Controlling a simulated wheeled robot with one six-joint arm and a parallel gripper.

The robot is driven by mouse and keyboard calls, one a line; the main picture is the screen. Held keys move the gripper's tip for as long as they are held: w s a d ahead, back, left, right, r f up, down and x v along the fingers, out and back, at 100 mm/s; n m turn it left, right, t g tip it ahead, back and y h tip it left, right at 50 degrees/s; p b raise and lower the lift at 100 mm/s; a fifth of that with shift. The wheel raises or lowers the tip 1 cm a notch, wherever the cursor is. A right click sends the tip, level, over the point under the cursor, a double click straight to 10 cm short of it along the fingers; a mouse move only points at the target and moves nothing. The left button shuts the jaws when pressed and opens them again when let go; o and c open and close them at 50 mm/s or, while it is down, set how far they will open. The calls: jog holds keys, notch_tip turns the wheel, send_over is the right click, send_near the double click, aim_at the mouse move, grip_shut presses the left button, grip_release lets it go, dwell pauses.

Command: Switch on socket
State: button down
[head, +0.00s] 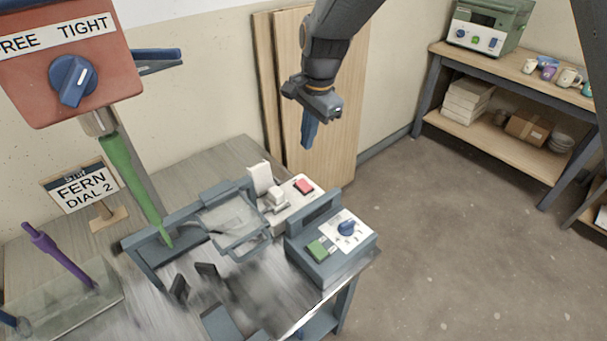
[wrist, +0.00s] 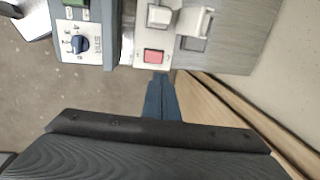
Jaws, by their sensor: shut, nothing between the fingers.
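The socket is a pale box (head: 287,204) on the back right of the bench, with a red rocker switch (head: 303,187) on its top and a white plug-like piece (head: 273,197) beside it. In the wrist view the red switch (wrist: 153,56) lies just beyond my fingertips. I cannot tell which way the rocker is tipped. My gripper (head: 308,144) is shut and empty, with blue fingers pointing down. It hangs in the air above and beyond the socket in the head view, apart from it. My fingertips (wrist: 160,77) also show in the wrist view.
A grey-blue control box (head: 330,247) with a green button and blue dial stands right next to the socket. A clear-lidded frame (head: 235,220) is on its left. A red dial box (head: 70,75) is at upper left. Wooden boards (head: 345,90) lean on the wall behind my gripper.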

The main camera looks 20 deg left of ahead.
aim_at(301, 181)
jog(key=f+p, duration=0.1)
jog(key=f, duration=0.3)
jog(key=a+f+p, duration=0.1)
jog(key=f, duration=0.4)
jog(key=w+a+f+p, duration=0.1)
jog(key=f, duration=0.4)
jog(key=shift+w, duration=0.1)
jog(key=shift+r, duration=0.1)
jog(key=shift+w, duration=0.1)
